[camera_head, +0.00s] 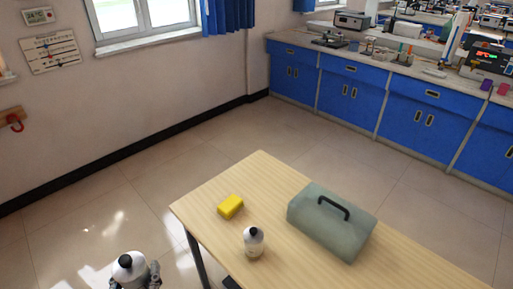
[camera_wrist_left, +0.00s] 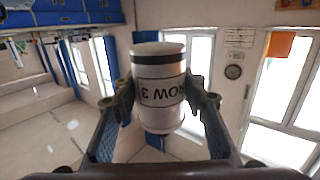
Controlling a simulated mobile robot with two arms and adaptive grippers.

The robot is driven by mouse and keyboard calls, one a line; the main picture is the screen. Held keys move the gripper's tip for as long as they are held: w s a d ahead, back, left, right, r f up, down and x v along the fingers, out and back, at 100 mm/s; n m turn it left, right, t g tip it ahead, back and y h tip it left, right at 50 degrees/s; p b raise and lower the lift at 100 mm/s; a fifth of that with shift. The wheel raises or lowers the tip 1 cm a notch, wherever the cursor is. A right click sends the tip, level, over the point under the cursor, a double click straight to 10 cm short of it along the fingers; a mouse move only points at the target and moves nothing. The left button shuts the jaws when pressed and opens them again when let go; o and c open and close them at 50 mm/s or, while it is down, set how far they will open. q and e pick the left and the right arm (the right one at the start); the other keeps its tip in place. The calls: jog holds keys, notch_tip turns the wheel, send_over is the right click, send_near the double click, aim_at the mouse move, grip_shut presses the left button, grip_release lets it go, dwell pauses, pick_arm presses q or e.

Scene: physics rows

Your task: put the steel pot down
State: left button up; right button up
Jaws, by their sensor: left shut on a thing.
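My left gripper (camera_head: 134,278) is shut on a pale, rounded pot (camera_head: 124,268) with a dark knob on top, at the lower left of the head view. The pot is off the table, out past its left end, over the floor. In the left wrist view the pot (camera_wrist_left: 160,115) sits between the two fingers, with a dark band and a label reading ROW 3 upside down. Its lower part is cut off in the head view. The wooden table (camera_head: 285,240) is to the right of the gripper. My right gripper is not in view.
Bare tabletop shows around the block and left of the bottle. Blue cabinets (camera_head: 345,95) line the far wall.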

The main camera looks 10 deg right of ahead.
pick_arm(q)
jog(key=w+d+m+g+h, duration=0.1)
jog(key=w+d+m+h, duration=0.1)
jog(key=d, duration=0.9)
jog(key=w+d+f+m+g+h, duration=0.1)
jog(key=w+d+m+h, duration=0.2)
jog(key=d, duration=0.8)
jog(key=w+d+m+g+h, duration=0.2)
jog(key=d+h, duration=0.4)
jog(key=d, duration=0.4)
jog(key=shift+w+d+f+m, duration=0.35)
jog(key=shift+w+m, duration=0.25)
jog(key=shift+w, duration=0.25)
notch_tip(320, 180, down, 20)
jog(key=b, duration=0.4)
jog(key=shift+r, duration=0.2)
jog(key=shift+f+b, duration=0.2)
jog(key=shift+b, duration=0.2)
jog(key=o, duration=1.4)
